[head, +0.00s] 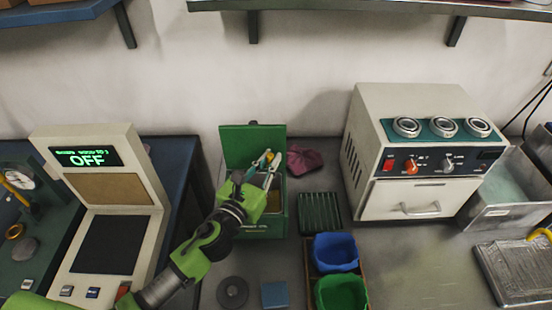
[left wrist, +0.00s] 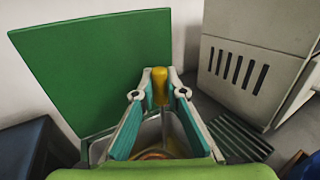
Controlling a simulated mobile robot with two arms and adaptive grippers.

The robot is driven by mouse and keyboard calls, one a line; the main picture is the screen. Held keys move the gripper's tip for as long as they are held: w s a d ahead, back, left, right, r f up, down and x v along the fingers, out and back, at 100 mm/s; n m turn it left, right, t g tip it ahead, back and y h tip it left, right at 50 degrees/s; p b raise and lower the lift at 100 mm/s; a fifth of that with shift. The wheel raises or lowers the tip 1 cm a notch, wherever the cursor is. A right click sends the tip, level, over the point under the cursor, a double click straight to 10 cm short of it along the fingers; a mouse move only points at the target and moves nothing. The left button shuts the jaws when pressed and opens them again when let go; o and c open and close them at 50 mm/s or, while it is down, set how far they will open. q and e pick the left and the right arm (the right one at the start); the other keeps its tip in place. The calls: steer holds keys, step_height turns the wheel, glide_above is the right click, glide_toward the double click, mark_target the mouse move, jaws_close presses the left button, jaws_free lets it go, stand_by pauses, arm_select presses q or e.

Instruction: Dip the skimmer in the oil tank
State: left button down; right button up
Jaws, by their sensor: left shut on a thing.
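The oil tank (head: 264,228) is a green box with its lid (head: 252,145) raised at the back; the lid also shows in the left wrist view (left wrist: 95,70). My left gripper (head: 268,164) is over the tank opening, its fingers shut on the yellow handle of the skimmer (left wrist: 159,84). The handle stands roughly upright between the fingertips. An orange-yellow curved shape shows low inside the tank between the fingers; I cannot tell whether it is the skimmer's lower end. My gripper hides much of the tank's inside. My right gripper is not in view.
A green slatted rack (head: 320,213), a red cloth (head: 304,160) and blue (head: 335,252) and green (head: 341,292) bins stand right of the tank. A white machine (head: 412,150) stands further right. A panel reading OFF (head: 87,157) is at left.

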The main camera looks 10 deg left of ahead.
arm_select(q)
steer(key=shift+r, duration=0.2)
steer(key=shift+a+r, duration=0.15)
steer(key=shift+r, duration=0.05)
steer(key=r+p, duration=0.2)
steer(key=shift+s+a+r, duration=0.15)
steer(key=shift+a+r, duration=0.05)
steer(key=shift+r, duration=0.1)
steer(key=shift+r+p, duration=0.3)
steer(key=shift+p, duration=0.2)
step_height(320, 180, up, 3)
steer(key=shift+f+p, duration=0.2)
steer(key=shift+p, duration=0.85)
steer(key=shift+r+p, duration=0.3)
steer(key=shift+r, duration=0.05)
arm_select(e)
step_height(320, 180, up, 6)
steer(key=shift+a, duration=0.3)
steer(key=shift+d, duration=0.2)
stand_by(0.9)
